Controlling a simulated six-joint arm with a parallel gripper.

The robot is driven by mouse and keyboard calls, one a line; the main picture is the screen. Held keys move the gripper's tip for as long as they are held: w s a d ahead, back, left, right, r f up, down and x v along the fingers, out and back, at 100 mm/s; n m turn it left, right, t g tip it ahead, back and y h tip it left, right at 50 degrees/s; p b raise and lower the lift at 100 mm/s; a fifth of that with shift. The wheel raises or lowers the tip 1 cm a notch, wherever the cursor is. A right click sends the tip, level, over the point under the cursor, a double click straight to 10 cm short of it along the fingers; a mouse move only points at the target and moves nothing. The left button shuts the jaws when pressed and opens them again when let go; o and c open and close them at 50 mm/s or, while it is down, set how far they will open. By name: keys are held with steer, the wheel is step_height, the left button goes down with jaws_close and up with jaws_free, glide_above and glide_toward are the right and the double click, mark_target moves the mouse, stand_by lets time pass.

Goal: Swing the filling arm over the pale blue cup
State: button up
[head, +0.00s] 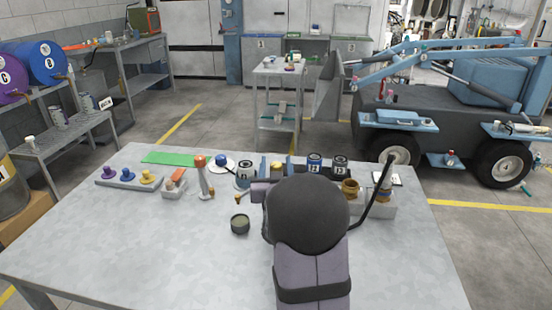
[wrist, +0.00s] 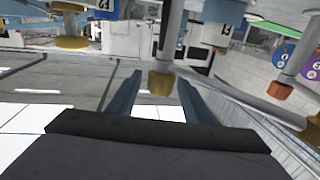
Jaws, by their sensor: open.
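In the wrist view, which shows the scene upside down, my gripper (wrist: 159,77) is open. A grey post with a brass-coloured end (wrist: 160,84) appears between its two fingers; I cannot tell whether they touch it. Another grey post with an orange end (wrist: 279,91) is at the right, outside the fingers. In the head view an orange-topped post (head: 201,172) stands left of my arm, which hides my gripper. I cannot tell for certain which part is the filling arm. A container with a pale bluish lower part (head: 243,184) stands just left of my arm; I cannot confirm it is the pale blue cup.
A dark tin (head: 240,225) stands alone on the grey table (head: 130,235). A tray with purple, blue and yellow pieces (head: 129,180) is at the left. Labelled cans (head: 315,163) and a brown jar (head: 350,188) crowd the back. The table's front left is clear.

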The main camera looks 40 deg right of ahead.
steer(key=shift+x, duration=1.5)
jaws_close()
